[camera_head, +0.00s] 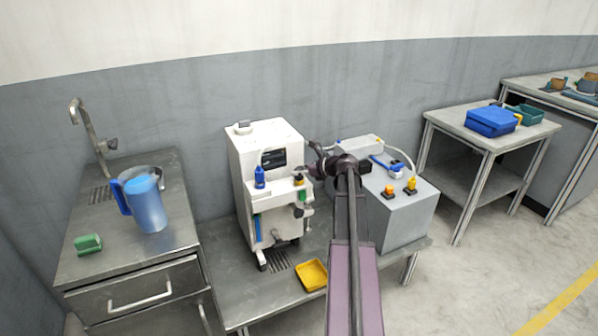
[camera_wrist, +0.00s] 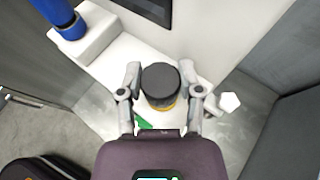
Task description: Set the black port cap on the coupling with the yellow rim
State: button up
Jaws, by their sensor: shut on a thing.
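The black port cap (camera_wrist: 160,80) is between the two fingers of my gripper (camera_wrist: 160,70) in the wrist view, and the gripper is shut on it. A yellow rim (camera_wrist: 167,108) shows just below the cap's near edge, at the white ledge. The rest of the coupling is hidden under the cap, and I cannot tell whether the cap touches it. In the head view, the yellow rim (camera_head: 298,183) shows small at the right end of the machine's ledge, with my gripper (camera_head: 306,172) beside it.
A blue fitting (camera_wrist: 62,16) stands on the same ledge, left of my gripper, and shows in the head view (camera_head: 260,178). The white machine (camera_head: 270,138) rises behind. A grey box (camera_head: 402,217) stands to the right. A yellow tray (camera_head: 312,275) lies below.

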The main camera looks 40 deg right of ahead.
jog(key=shift+f, duration=0.2)
jog(key=o, duration=0.6)
jog(key=shift+s+r, duration=0.1)
jog(key=p+v, duration=0.4)
jog(key=v, duration=0.6)
jog(key=shift+s+d, duration=0.25)
jog(key=shift+s, duration=0.05)
dwell(0.7)
dwell(0.9)
